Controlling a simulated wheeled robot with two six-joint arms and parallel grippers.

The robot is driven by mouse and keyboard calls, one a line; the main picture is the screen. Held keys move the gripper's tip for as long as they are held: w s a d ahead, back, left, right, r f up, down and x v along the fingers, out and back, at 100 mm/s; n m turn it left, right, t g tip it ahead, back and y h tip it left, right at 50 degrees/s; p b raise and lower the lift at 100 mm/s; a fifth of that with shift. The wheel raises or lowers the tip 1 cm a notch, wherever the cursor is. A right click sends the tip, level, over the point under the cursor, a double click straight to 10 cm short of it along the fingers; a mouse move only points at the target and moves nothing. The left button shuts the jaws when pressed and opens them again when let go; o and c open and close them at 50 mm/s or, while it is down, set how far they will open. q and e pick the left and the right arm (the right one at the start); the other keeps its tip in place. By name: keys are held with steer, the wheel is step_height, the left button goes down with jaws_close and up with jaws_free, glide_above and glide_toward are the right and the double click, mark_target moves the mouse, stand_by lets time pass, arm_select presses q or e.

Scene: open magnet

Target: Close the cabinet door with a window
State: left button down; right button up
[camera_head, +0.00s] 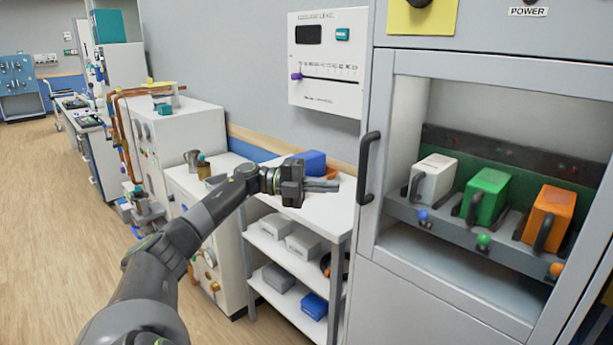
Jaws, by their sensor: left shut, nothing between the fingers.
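The grey cabinet (420,310) stands at the right. Its windowed door (395,150) has a grey frame and a dark vertical handle (367,167) on its left side. The door looks flush or nearly flush with the cabinet front; I cannot tell whether a small gap remains. White, green and orange blocks with dark handles show through the window. My left gripper (335,185) is shut and empty, over the white shelf cart, with its fingers pointing right toward the door handle. It appears a little left of the handle and not touching it. My right gripper is out of view.
The white shelf cart (335,218) holds a blue bin (312,161) on top and several boxes below, beside the cabinet. A white panel (328,60) hangs on the wall above. White cabinets (185,135) stand further left. The wooden floor (50,240) at left is clear.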

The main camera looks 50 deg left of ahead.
arm_select(q)
steer(key=w+a+b, duration=0.3)
steer(key=a, duration=0.5)
steer(key=shift+w+f, duration=0.3)
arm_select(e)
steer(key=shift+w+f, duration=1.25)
arm_select(q)
steer(key=shift+a, duration=0.15)
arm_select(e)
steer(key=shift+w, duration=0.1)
